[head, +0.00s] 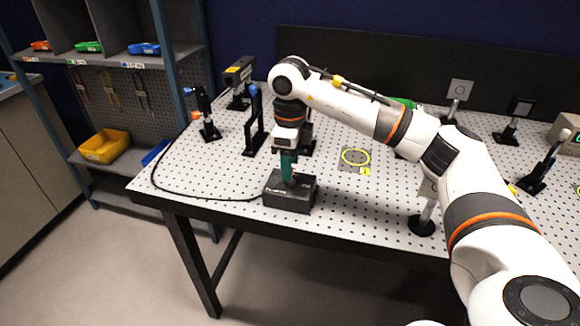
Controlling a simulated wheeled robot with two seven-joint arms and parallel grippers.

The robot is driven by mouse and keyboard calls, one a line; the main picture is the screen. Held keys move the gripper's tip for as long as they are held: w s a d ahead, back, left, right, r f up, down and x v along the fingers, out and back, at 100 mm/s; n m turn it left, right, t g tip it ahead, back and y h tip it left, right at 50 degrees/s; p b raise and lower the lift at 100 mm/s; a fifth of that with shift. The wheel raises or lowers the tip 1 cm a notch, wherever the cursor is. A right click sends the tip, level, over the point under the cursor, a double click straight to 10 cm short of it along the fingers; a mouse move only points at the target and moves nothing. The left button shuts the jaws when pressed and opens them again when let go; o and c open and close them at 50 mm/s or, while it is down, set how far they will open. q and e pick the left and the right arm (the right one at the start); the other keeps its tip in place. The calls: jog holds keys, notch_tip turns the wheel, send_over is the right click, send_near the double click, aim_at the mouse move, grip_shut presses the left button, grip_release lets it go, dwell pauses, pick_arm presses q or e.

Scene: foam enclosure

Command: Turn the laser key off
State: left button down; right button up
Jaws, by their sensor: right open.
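A small black box (290,196) with white lettering on its front, which looks like the laser controller, sits near the front left edge of the white perforated table. A black cable runs from it to the left and back. My right gripper (288,178) points down at the top of the box, its green fingers at or just above the top face. The key is not visible; the fingers hide that part of the box. I cannot tell whether they touch anything. My left gripper is not in view.
Black optical posts (255,125) and mounts stand behind the box. A yellow ring marking (355,157) lies to the right. More mounts (513,118) stand at the right. A shelf with a yellow bin (105,146) is at the left. The table front left (200,185) is mostly clear.

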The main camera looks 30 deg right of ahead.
notch_tip(320, 180, up, 10)
jog(key=shift+r, duration=0.15)
dwell(0.7)
